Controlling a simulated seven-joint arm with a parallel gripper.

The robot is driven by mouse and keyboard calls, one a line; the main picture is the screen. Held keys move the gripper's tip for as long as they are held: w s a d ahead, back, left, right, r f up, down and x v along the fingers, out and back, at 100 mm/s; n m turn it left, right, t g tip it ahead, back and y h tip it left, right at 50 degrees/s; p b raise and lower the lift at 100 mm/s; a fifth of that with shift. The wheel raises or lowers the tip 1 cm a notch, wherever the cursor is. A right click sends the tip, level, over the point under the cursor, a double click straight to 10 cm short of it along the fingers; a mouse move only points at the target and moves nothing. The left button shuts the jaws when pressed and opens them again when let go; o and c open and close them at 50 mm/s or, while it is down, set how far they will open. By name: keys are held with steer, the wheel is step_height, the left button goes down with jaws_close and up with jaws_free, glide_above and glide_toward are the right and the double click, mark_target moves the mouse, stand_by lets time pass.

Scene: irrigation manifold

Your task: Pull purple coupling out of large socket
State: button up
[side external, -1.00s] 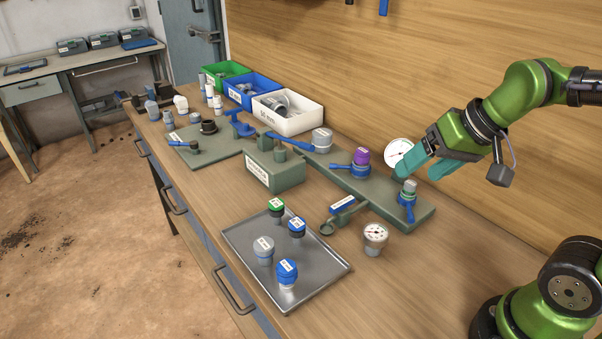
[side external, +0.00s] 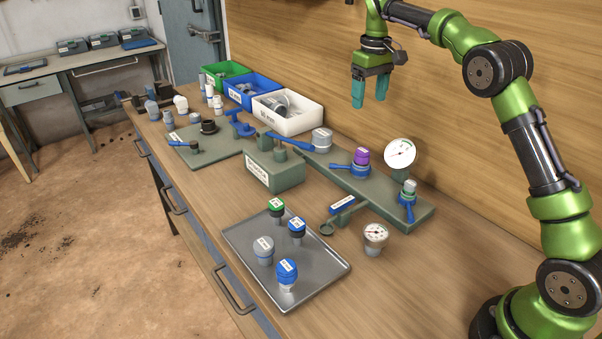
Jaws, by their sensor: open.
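The purple coupling (side external: 362,156) stands upright in a socket (side external: 361,170) with a blue collar and a blue lever, on the green manifold plate (side external: 385,197). My gripper (side external: 369,102) is open and empty, its teal fingers pointing down. In the picture it is above the purple coupling, with a clear gap between them. How deep the coupling sits in the socket is hidden.
A grey fitting with a long blue handle (side external: 321,140) stands left of the coupling. A gauge (side external: 400,155) and a smaller blue-levered socket (side external: 407,200) are to the right. A metal tray (side external: 318,277) holds several couplings. Bins (side external: 290,120) stand behind.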

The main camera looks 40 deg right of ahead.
mark_target(363, 150)
steer(key=shift+n, duration=0.3)
steer(key=f, duration=1.6)
steer(key=shift+s+a+f, duration=0.25)
steer(key=shift+f, duration=0.05)
steer(key=c, duration=1.2)
steer(key=shift+r, duration=0.1)
steer(key=shift+r, duration=0.1)
steer(key=shift+r, duration=0.75)
